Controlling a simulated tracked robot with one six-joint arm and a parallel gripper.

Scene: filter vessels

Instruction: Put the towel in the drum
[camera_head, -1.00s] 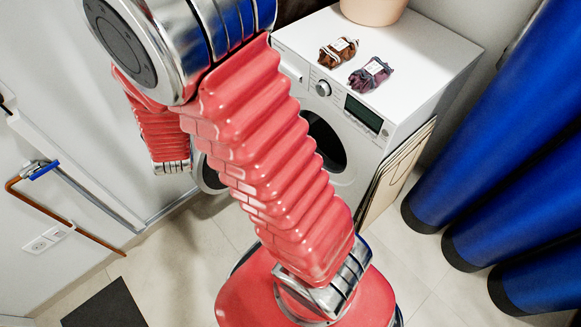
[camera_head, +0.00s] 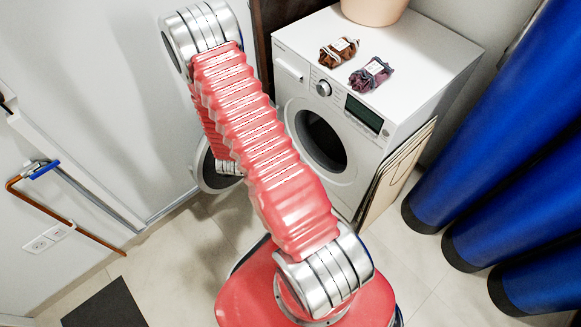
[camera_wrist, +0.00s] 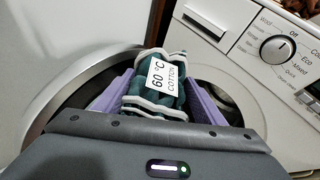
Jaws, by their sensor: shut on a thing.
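In the wrist view a rolled dark green towel (camera_wrist: 140,104) with whitish bands carries a label reading "60 °C COTTON". My gripper (camera_wrist: 155,100) has purple fingers on both sides of the towel and is shut on it. The drum opening (camera_head: 321,139) of the white washing machine (camera_head: 294,94) is dark, and the round door (camera_head: 210,172) stands swung open to the left. In the wrist view the towel is in front of the machine, between the open door (camera_wrist: 95,80) and the control panel. The head view hides my gripper and the towel behind my arm.
A brown bundle (camera_head: 338,52) and a purple bundle (camera_head: 371,74) lie on the machine's top, with a beige round container (camera_head: 373,8) behind them. Flat panels (camera_head: 397,172) lean on the machine's right side. Large blue cylinders (camera_head: 490,130) stand at the right.

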